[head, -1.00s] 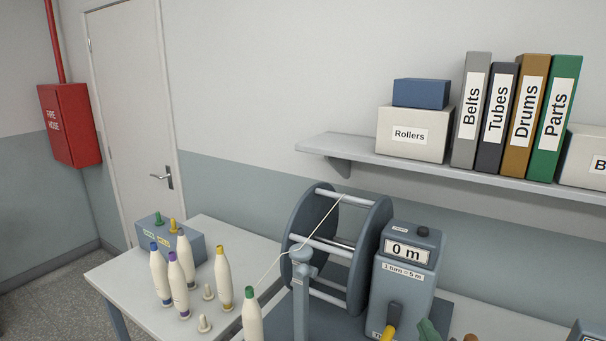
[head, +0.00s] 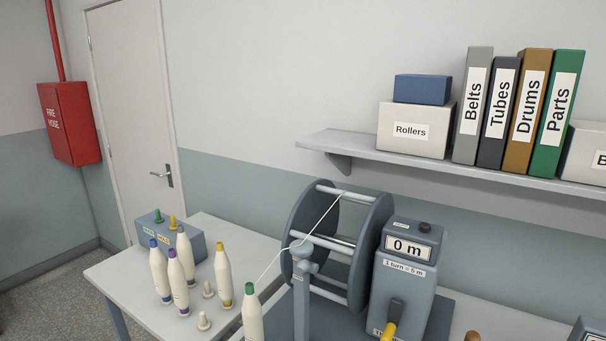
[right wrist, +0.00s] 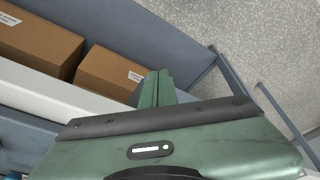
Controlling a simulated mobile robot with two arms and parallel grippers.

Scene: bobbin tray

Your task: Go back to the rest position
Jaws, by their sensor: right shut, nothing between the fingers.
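My right gripper (right wrist: 156,88) shows in the right wrist view as green fingers shut together with nothing between them. It points down past a pale table edge, with a lower shelf and the floor below. No gripper shows in the head view now. The reel machine (head: 335,245) stands on the table with a pale thread running from its drum down to the green-tipped bobbin (head: 252,315). Its counter box (head: 407,280) reads 0 m and has a yellow handle (head: 389,331) low at its front.
Several white bobbins (head: 223,275) with coloured tips stand at the left of the table (head: 120,278), by a blue-grey box (head: 165,232). A wall shelf (head: 470,172) holds binders and boxes. Cardboard boxes (right wrist: 112,72) lie below the table edge in the right wrist view.

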